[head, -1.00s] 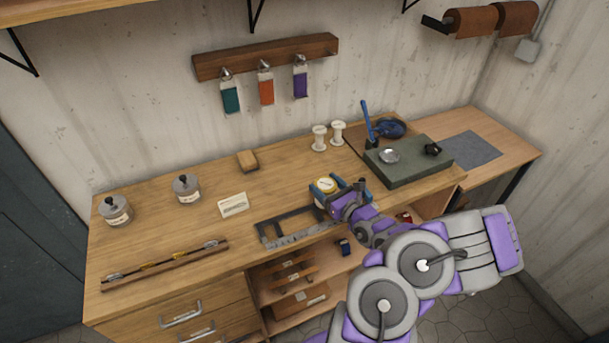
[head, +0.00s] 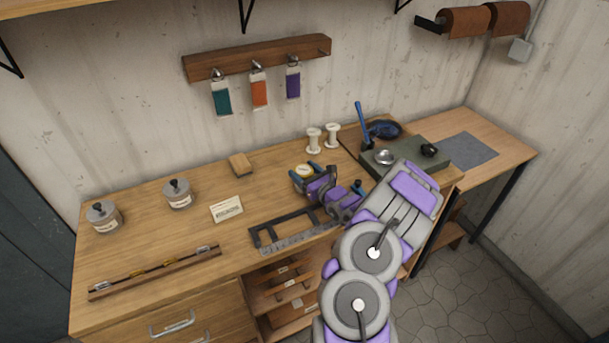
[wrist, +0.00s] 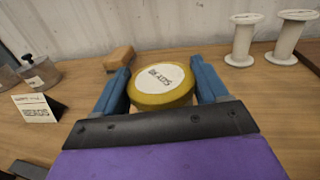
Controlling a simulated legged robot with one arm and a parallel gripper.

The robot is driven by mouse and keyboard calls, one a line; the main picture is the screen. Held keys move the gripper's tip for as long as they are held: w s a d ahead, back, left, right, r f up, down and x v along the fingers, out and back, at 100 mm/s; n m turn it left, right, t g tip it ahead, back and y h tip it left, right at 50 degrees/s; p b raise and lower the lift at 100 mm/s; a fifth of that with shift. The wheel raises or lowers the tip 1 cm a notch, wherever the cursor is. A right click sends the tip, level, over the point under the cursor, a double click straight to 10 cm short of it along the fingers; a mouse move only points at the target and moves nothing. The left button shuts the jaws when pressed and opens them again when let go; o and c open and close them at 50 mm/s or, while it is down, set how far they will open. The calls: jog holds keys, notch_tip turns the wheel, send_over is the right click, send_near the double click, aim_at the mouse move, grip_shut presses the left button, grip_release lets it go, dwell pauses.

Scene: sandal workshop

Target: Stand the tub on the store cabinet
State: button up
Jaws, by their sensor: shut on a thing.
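The lid is roughly level. I cannot tell which piece of furniture is the store cabinet.
A wooden block (head: 240,164), a label card (head: 227,209) and two lidded jars (head: 178,194) stand to the left. Two white spools (head: 314,140) are behind. A dark frame (head: 285,235) lies in front. A green slab (head: 436,150) with small items is at right.

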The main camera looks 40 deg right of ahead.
jog(key=shift+d+f, duration=0.1)
jog(key=shift+f, duration=0.15)
jog(key=o, duration=1.3)
